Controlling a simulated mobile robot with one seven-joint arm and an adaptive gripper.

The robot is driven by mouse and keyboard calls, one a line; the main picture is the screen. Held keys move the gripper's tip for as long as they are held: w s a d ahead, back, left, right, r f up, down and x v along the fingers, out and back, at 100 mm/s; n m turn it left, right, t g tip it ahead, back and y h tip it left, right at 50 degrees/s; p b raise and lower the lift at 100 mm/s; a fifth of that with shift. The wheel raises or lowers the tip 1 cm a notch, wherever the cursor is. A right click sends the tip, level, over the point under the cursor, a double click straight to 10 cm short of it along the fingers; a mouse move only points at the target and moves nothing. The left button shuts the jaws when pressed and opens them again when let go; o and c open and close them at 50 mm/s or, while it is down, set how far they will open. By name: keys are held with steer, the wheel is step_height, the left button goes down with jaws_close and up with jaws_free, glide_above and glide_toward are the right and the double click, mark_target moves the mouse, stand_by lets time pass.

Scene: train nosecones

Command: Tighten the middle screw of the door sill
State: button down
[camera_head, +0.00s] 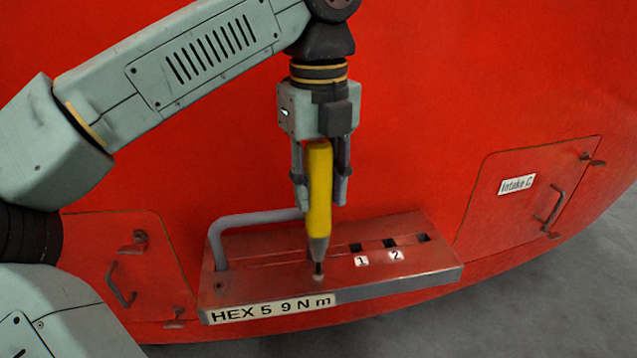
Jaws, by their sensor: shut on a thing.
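My gripper (320,190) is shut on a yellow screwdriver-like tool (319,195) with a grey tapered lower end. The tool stands upright above the red door sill (400,265), a ledge on the red nosecone. Its dark tip is at the sill's top, near the front middle. One small screw (220,296) shows at the sill's left front end. A label reading "HEX 5 9 N m" (270,307) is on the sill's front edge.
A grey handrail (255,219) rises from the sill's left, behind the tool. Dark square slots with labels 1 (361,261) and 2 (396,255) lie right of the tool. Handled hatches flank the sill: one at left (120,260), one labelled "Intake C" at right (520,200).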

steer(key=shift+s+f, duration=0.1)
steer(key=shift+f, duration=0.75)
stand_by(2.5)
